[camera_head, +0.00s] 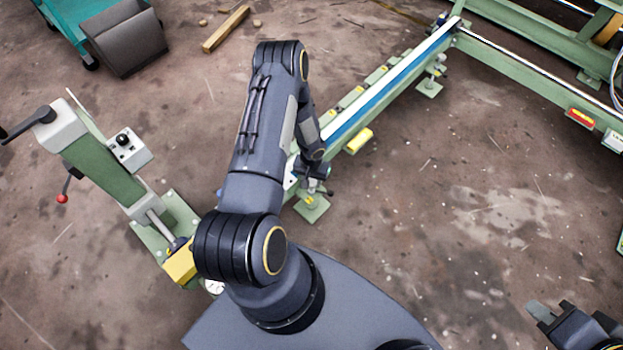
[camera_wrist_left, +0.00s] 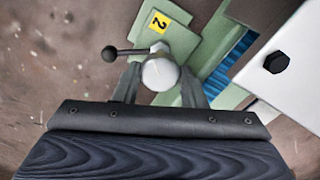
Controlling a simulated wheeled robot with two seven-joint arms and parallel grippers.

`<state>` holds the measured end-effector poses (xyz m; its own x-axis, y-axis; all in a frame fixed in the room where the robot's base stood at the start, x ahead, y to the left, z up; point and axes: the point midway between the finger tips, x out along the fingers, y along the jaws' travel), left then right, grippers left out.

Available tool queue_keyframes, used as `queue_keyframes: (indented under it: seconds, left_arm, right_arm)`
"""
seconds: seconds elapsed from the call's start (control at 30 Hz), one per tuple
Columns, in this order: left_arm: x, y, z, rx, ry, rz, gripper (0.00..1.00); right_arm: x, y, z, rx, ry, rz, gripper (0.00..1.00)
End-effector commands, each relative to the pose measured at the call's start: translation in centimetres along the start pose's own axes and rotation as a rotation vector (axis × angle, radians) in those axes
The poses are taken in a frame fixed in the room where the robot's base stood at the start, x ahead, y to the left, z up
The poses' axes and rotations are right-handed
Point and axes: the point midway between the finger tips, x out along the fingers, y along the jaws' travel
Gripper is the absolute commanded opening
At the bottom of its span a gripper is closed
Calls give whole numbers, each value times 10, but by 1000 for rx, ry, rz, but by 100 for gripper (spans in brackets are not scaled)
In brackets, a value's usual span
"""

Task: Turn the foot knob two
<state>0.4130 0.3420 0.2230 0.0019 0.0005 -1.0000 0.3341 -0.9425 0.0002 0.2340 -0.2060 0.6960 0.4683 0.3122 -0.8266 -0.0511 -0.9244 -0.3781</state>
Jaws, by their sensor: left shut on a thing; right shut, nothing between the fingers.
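The foot knob two (camera_wrist_left: 160,73) has a round light-grey hub and a dark ball-ended lever (camera_wrist_left: 111,53) pointing left in the left wrist view. A yellow label with a 2 (camera_wrist_left: 160,21) sits on the green foot plate just beyond it. My left gripper (camera_wrist_left: 158,88) is shut on the hub, with one finger on each side. In the head view my left gripper (camera_head: 314,178) reaches down at the near end of the green rail, above the green foot plate (camera_head: 313,208); my arm hides most of the knob. My right gripper (camera_head: 545,314) is shut and empty at the bottom right.
The green rail with a blue strip (camera_head: 385,88) runs to the upper right, joining a larger green frame (camera_head: 540,75). A green stand with a crank (camera_head: 105,165) is at the left. A teal cart (camera_head: 110,30) and wooden blocks (camera_head: 226,29) lie behind. The floor at right is mostly clear.

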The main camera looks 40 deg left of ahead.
Motion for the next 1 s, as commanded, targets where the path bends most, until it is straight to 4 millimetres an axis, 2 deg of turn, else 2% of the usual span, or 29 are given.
queue_keyframes:
  seconds: [0.37, 1.0]
  left_arm:
    - [1, 0, 0, 126, -2, 0, 15]
    - [1, 0, 1, 708, -5, 0, 15]
  right_arm:
    - [6, 3, 3, 0, 0, 0, 0]
    - [24, 11, 12, 0, 0, 0, 0]
